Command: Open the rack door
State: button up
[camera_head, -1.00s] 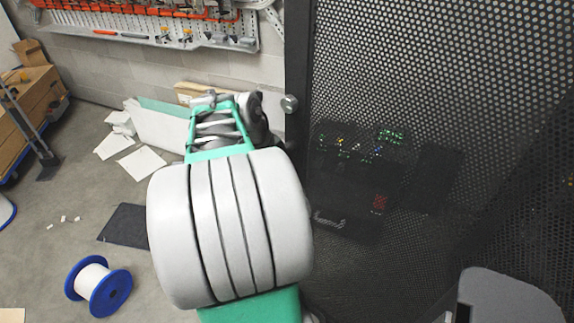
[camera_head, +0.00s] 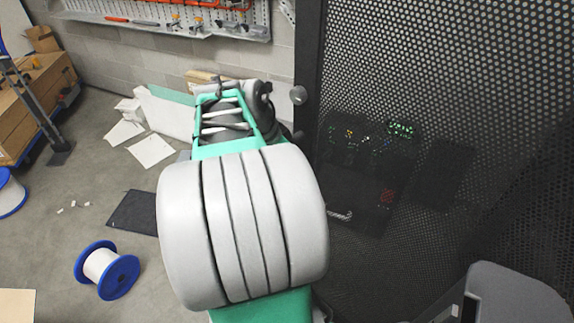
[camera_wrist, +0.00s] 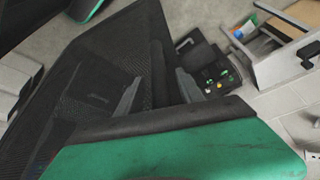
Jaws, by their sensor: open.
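The rack door is a tall black perforated panel (camera_head: 430,60) filling the right of the head view. A round grey knob (camera_head: 299,95) sits at its dark left edge. In the wrist view, dark mesh (camera_wrist: 90,95) fills the left side.
A dark unit with coloured lights (camera_head: 365,145) shows through the mesh; a black box with coloured buttons (camera_wrist: 215,75) shows past the mesh edge. A blue-and-white spool (camera_head: 106,270), dark mat (camera_head: 133,212) and white sheets (camera_head: 150,150) lie on the floor left. A tool board hangs behind.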

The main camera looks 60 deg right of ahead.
jog(key=v, duration=0.7)
jog(key=shift+p, duration=0.3)
jog(key=shift+c, duration=0.3)
